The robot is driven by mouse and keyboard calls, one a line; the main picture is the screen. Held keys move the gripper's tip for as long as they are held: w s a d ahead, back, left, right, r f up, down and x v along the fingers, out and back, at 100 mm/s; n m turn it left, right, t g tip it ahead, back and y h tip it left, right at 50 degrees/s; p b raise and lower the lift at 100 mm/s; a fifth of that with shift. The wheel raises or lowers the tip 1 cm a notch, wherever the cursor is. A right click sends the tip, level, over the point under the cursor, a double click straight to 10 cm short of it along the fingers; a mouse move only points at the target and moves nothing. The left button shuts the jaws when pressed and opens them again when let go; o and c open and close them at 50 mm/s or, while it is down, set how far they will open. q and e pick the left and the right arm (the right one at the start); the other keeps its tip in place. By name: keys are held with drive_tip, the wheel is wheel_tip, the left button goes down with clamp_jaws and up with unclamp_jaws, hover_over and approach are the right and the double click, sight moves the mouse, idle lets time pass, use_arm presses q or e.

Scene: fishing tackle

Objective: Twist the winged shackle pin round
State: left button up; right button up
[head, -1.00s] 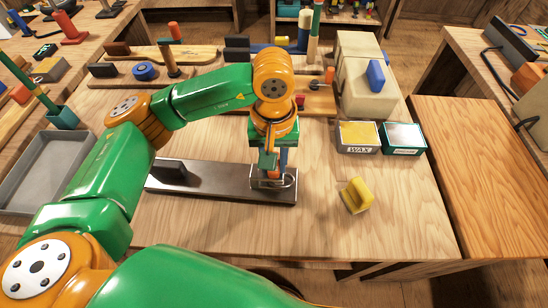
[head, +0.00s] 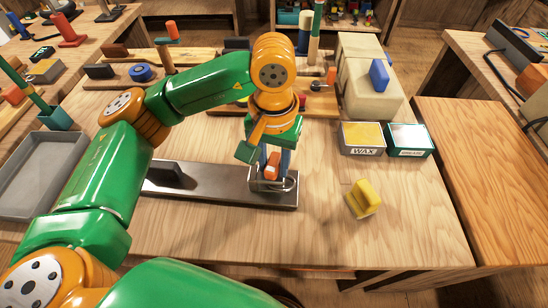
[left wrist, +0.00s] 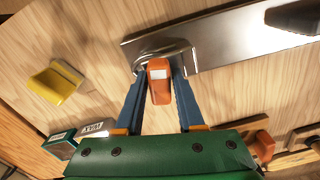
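The orange winged shackle pin (head: 272,164) stands up from the metal shackle (head: 288,183) at the right end of a steel plate (head: 222,188). My left gripper (head: 273,166) points down over the shackle. Its two blue fingers are on either side of the pin's wing. In the left wrist view the wing (left wrist: 159,85) sits between the fingertips, which appear to press on it from both sides. The shackle's bow (left wrist: 160,52) shows just beyond the wing. The pin's lower part is hidden. My right gripper is out of view.
A yellow block (head: 363,199) lies to the right of the plate. A wax tin (head: 362,138) and a green tin (head: 409,140) stand behind it. A black block (head: 168,174) is on the plate's left part. A grey tray (head: 42,172) is at left.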

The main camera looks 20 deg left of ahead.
use_arm(q)
drive_tip(key=o, duration=0.5)
drive_tip(key=shift+o, duration=0.2)
wheel_tip(320, 180, up, 7)
drive_tip(key=p, duration=0.5)
drive_tip(key=shift+r, duration=0.1)
